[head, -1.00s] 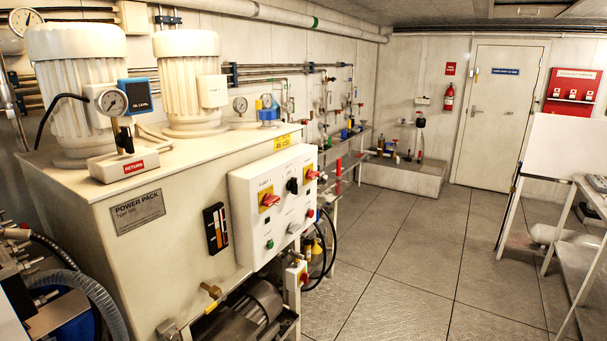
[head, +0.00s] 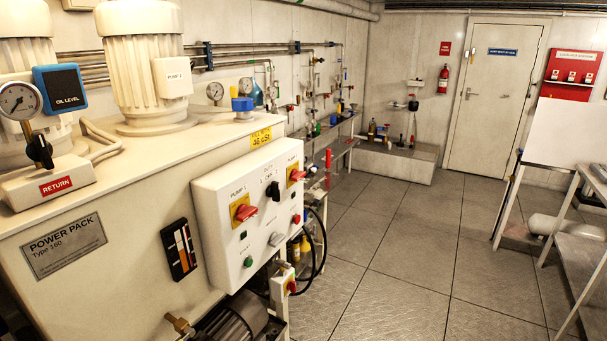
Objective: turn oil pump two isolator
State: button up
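The power pack's white control box (head: 222,246) is on the right face of the cream tank. It carries a red rotary isolator on a yellow plate (head: 243,208) under the label Pump 1. A second red isolator (head: 297,175) on a yellow plate sits at the box's upper right; its label is too small to read surely. A black selector (head: 273,190) is between them. Both red handles look roughly level, seen at a slant. My gripper does not show in the head view.
The tank (head: 70,280) with two motors (head: 142,65) fills the left side. Open grey floor (head: 400,260) lies to the right. A white board and bench (head: 570,140) stand at the far right.

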aim_at(295, 176)
jog(key=i, duration=0.8)
jog(key=z, duration=0.4)
jog(key=i, duration=1.2)
jog(key=z, duration=0.45)
